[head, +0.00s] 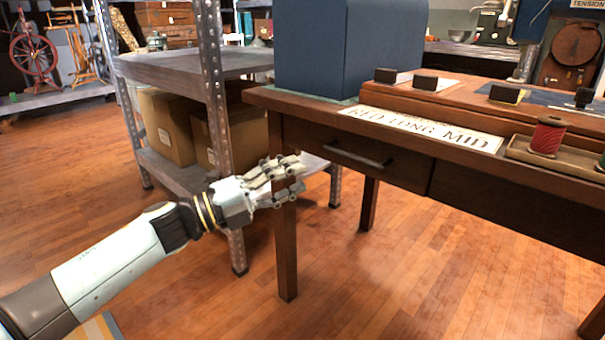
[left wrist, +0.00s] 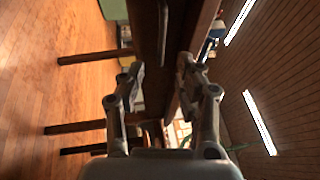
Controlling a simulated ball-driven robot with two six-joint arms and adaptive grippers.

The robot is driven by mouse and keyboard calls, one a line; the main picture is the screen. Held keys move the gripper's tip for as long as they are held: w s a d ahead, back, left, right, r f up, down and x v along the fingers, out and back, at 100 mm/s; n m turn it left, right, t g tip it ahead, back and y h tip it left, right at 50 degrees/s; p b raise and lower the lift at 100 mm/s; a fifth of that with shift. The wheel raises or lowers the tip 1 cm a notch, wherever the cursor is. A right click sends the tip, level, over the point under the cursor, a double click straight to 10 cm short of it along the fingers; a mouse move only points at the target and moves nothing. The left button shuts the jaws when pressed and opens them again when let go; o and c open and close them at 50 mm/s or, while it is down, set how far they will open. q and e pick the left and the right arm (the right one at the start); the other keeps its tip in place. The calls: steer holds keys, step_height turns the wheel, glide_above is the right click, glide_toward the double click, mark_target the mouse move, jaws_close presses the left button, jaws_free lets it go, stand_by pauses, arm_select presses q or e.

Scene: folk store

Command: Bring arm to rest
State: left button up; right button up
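My left arm (head: 115,262) reaches in from the lower left in the head view. My left gripper (head: 301,174) is in front of the wooden table's (head: 288,220) left front leg, left of the drawer (head: 375,158). Its fingers are apart with nothing between them. In the left wrist view the two fingers of the gripper (left wrist: 160,82) also stand apart, and the table's dark front shows beyond them. The drawer handle (head: 358,155) is to the right of the fingertips and looks apart from them. My right gripper is in neither view.
A metal shelf (head: 217,120) with cardboard boxes (head: 168,125) stands behind my left arm. On the table are a blue box (head: 330,45), a sign (head: 420,128) and a red spool (head: 547,136) in a tray (head: 560,163).

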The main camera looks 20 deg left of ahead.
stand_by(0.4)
